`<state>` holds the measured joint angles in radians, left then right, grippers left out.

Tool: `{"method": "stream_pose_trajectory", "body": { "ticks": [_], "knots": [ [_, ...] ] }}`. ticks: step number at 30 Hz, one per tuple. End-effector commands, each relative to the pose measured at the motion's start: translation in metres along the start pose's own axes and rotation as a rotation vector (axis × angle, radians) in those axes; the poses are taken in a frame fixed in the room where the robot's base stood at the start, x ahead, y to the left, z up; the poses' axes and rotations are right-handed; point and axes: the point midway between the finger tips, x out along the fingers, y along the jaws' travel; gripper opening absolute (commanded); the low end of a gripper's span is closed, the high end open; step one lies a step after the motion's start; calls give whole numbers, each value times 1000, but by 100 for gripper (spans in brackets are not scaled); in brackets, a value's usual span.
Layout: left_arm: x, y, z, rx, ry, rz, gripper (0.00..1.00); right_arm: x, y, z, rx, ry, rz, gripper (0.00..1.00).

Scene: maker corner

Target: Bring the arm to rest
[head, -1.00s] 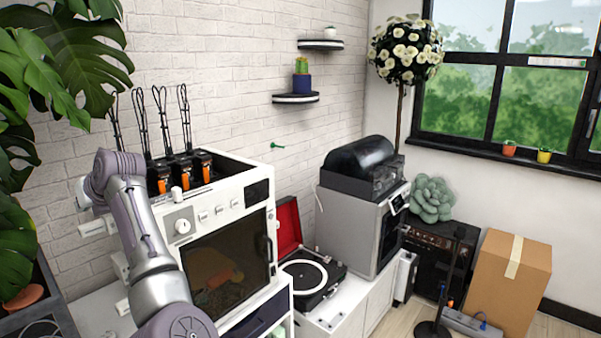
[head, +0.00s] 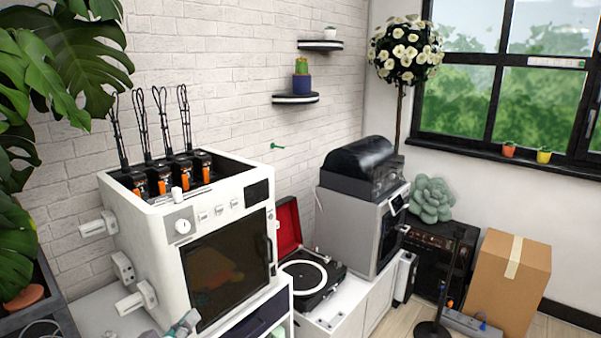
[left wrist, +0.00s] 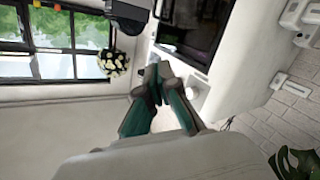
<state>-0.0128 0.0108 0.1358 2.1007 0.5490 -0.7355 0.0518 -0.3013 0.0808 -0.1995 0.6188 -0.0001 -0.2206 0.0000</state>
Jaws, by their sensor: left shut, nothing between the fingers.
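My left gripper (head: 184,324) shows only in small part at the bottom edge of the head view, in front of the white printer's lower left front. The rest of my left arm is out of that view. In the left wrist view its two teal and grey fingers (left wrist: 160,76) come together at the tips. The gripper is shut and holds nothing. My right gripper is in neither view.
A white 3D printer (head: 151,230) with a dark door stands behind the gripper on a white cabinet. Farther right are an open record player (head: 299,297), a grey machine (head: 345,236), a cardboard box (head: 510,284) and a black stand (head: 452,272).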

Motion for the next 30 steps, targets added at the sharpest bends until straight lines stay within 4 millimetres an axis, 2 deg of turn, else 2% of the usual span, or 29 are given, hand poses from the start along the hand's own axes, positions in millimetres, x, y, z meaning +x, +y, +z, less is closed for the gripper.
{"method": "stream_pose_trajectory", "body": {
  "ticks": [1,3,6,9,15,24,25,30],
  "knots": [
    [-17,-3,37,59,-119,-32,0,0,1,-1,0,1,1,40],
    [-43,-8,84,139,-282,-79,0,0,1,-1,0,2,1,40],
    [-84,-15,134,230,-481,-140,0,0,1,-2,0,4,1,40],
    [-120,-22,166,291,-628,-189,0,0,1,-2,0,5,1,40],
    [-180,-30,203,370,-840,-264,0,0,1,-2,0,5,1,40],
    [-259,-36,230,447,-1084,-356,0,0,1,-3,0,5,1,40],
    [-262,-39,235,451,-1098,-362,0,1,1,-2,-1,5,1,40],
    [-242,-62,273,445,-1109,-361,0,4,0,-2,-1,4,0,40]
  ]
}}
